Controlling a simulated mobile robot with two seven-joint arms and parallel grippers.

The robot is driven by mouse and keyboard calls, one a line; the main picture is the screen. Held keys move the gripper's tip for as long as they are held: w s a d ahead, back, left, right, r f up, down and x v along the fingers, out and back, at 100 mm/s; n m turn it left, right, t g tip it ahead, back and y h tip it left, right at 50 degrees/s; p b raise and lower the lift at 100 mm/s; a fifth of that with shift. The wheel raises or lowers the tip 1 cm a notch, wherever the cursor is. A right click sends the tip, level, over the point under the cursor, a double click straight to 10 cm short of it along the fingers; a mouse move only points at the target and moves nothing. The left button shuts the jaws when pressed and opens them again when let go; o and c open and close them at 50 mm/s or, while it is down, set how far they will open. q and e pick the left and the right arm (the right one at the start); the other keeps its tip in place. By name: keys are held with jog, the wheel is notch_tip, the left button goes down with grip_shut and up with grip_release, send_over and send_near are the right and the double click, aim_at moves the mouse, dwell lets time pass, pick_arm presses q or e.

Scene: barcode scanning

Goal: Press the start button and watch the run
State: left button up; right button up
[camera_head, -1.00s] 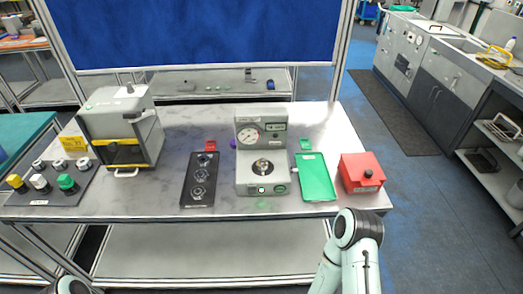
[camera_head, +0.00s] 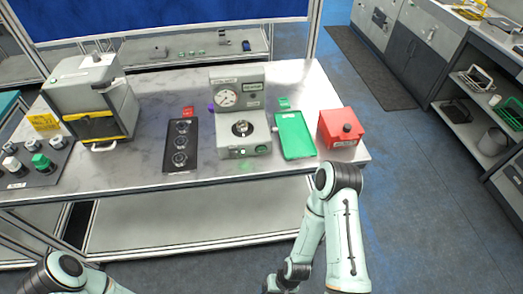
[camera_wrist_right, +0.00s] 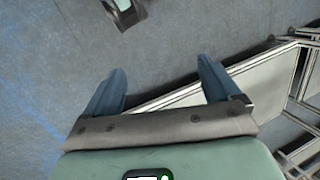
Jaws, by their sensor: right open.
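The grey test machine (camera_head: 240,112) with a round dial gauge (camera_head: 226,97) stands upright on the bench in the head view. Its low front carries a small lit control (camera_head: 240,153) and another small one (camera_head: 261,149); which is the start button I cannot tell. A small metal part (camera_head: 242,128) sits on its round seat. My right arm is below the bench's front right edge, apart from the machine. In the right wrist view my right gripper (camera_wrist_right: 161,68) is open and empty over the floor. Only a link of my left arm shows; its gripper is out of view.
A black tray (camera_head: 168,150) with round parts is left of the machine. A green tray (camera_head: 294,137) and a red box (camera_head: 341,128) with a black knob are right. A larger grey machine (camera_head: 92,104) and a button panel (camera_head: 40,172) stand farther left. Floor is open at right.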

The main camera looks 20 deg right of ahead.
jog(key=c, duration=0.5)
jog(key=shift+w+f, duration=0.1)
jog(key=shift+w, duration=0.15)
jog(key=c, duration=0.5)
jog(key=w+m+t+b, duration=0.2)
jog(key=w+m, duration=0.1)
jog(key=shift+w+d, duration=0.2)
grip_shut()
jog(key=w+d+r+m+t+h+b, duration=0.3)
jog(key=w+r+m+t+b, duration=0.3)
jog(key=w+m, duration=0.7)
pick_arm(q)
jog(key=s+f+b, duration=0.2)
jog(key=f+b, duration=0.1)
jog(key=f, duration=0.4)
jog(key=s+f+b, duration=0.3)
jog(key=f, duration=0.5)
pick_arm(e)
jog(key=w+d+r+m+t+h, duration=0.1)
jog(key=w+r+m+t+h, duration=0.1)
jog(key=r+m+t, duration=0.3)
jog(key=w+d+r+m+t+h, duration=0.2)
jog(key=r+m+t, duration=0.3)
jog(key=r+m, duration=0.8)
notch_tip(320, 180, up, 4)
jog(key=shift+w+r+m+h, duration=0.3)
jog(key=shift+m+h, duration=0.1)
jog(key=shift+h, duration=0.2)
